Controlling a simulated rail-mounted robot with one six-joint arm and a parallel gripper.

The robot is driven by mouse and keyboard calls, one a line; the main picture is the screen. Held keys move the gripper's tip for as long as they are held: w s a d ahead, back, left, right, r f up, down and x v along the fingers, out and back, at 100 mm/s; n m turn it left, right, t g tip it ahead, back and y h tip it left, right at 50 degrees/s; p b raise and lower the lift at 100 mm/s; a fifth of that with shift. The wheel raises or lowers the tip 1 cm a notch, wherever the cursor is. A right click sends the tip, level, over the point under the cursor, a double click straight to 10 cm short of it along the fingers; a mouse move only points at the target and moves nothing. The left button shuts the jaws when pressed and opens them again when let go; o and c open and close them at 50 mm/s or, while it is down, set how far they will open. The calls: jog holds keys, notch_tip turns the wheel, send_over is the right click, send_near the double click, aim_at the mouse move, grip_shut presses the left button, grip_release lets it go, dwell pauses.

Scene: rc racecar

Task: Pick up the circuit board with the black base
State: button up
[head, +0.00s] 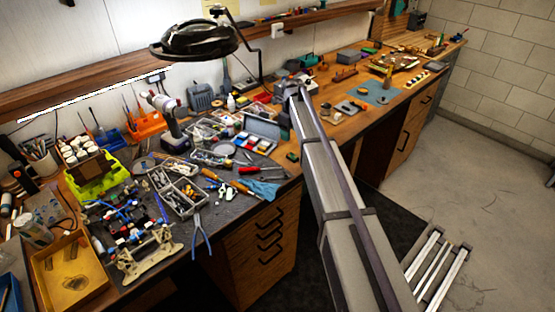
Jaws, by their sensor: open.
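My arm reaches from the lower right up to the middle of the bench. My gripper (292,84) is at its far end, small and mostly seen from behind, so its fingertips are not clear. I see nothing held in it. I cannot single out the circuit board with the black base for sure. A small green and dark piece (292,157) lies near the bench's front edge, left of my arm. Small flat dark and tan pieces (348,107) lie right of the arm. They are too small to tell apart, and my arm hides part of the bench.
A magnifier lamp (194,40) hangs over the bench. A blue mat (379,91) lies to the right. Bare wood shows around it.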

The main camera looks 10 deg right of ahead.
aim_at(291, 155)
jog(key=shift+m, duration=0.5)
jog(key=f+b, duration=1.1)
jog(key=shift+w+d+f, duration=0.15)
jog(key=shift+d+f, duration=0.05)
jog(key=shift+r, duration=0.25)
jog(key=shift+c, duration=0.2)
jog(key=c, duration=1)
jog(key=shift+o, duration=0.2)
